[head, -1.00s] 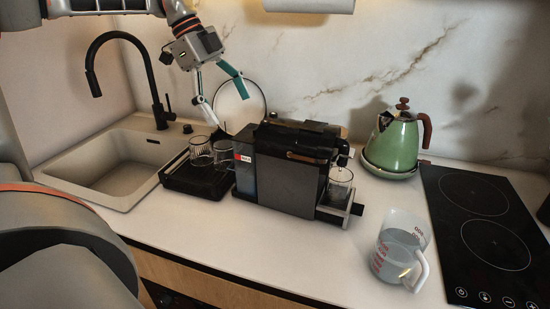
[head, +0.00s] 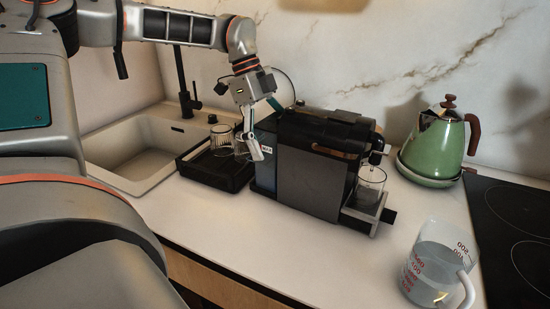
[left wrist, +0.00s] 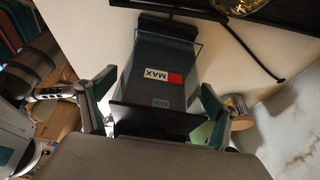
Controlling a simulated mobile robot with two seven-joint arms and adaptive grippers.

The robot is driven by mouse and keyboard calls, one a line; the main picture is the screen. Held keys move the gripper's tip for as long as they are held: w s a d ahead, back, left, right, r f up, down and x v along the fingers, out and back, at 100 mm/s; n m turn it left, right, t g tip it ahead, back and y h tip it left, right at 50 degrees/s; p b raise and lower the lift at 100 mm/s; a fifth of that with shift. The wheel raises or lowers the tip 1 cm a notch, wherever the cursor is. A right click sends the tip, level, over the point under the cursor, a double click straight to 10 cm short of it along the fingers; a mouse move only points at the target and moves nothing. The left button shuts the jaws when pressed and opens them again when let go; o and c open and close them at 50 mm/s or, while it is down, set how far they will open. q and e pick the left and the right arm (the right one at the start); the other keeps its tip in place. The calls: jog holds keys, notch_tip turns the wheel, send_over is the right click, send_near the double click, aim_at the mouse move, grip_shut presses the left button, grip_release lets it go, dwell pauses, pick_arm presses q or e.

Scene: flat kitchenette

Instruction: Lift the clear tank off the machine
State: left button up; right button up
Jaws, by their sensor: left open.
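The coffee machine (head: 310,180) stands on the counter, dark, with its long side towards me. The clear tank (head: 265,170) is at its left end, with a red and white label; it also shows in the left wrist view (left wrist: 150,95), its label reading MAX. My left gripper (head: 265,128) is at the tank's upper part. In the left wrist view my left gripper (left wrist: 157,100) is open, one finger on each side of the tank. I cannot tell whether the fingers touch it. The tank's far side is hidden. My right gripper is not in view.
A black tray (head: 205,170) with glasses stands left of the machine, beside the sink (head: 135,150). A glass (head: 370,183) sits under the machine's spout. A green kettle (head: 436,145), a measuring jug (head: 436,265) and a hob (head: 515,225) are right. The front counter is clear.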

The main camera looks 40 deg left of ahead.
pick_arm(q)
jog(key=shift+d+f, duration=0.25)
jog(key=shift+f, duration=0.2)
jog(key=c, duration=1.5)
jog(key=shift+r, duration=0.1)
jog(key=shift+w+a, duration=0.1)
jog(key=shift+a+r, duration=0.35)
jog(key=shift+r, duration=0.05)
jog(key=shift+c, duration=1)
jog(key=shift+r, duration=0.35)
jog(key=shift+c, duration=1.4)
notch_tip(320, 180, up, 10)
jog(key=shift+c, duration=0.2)
jog(key=shift+s+a+p, duration=0.25)
jog(key=shift+s+a, duration=0.5)
jog(key=shift+a, duration=2.35)
jog(key=shift+s+a+p, duration=0.2)
jog(key=shift+s+a, duration=0.5)
jog(key=shift+a, duration=2.4)
jog(key=shift+s+a+p, duration=0.25)
jog(key=shift+s+a, duration=0.5)
jog(key=shift+a, duration=2.35)
